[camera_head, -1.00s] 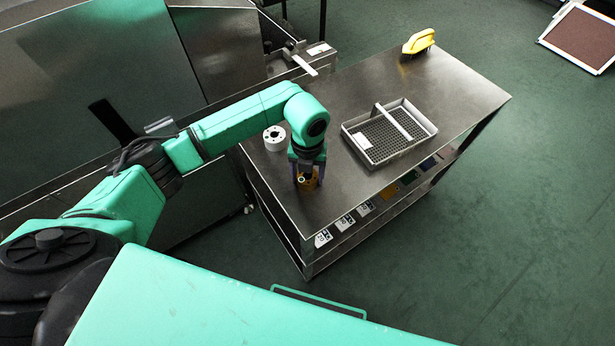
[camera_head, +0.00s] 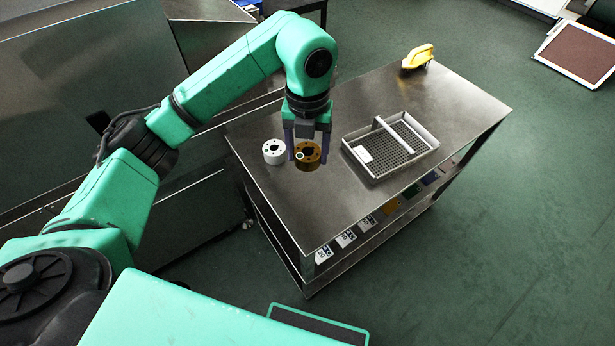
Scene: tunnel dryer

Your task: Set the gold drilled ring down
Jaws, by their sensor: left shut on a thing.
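The gold drilled ring (camera_head: 308,160) is between the fingers of my left gripper (camera_head: 307,150), which is shut on it. The ring is a short gold-brown cylinder with a dark centre hole and small holes in its face. It shows over the steel table (camera_head: 330,215), between a white drilled ring and a wire tray. I cannot tell whether it touches the table top or hangs just above it. My right gripper is not in view.
The white drilled ring (camera_head: 274,151) stands close to the left. The wire tray (camera_head: 372,177) with a divider bar lies to the right. A yellow object (camera_head: 417,57) stands at the far end. The table's near part is clear. A steel machine (camera_head: 90,80) stands at left.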

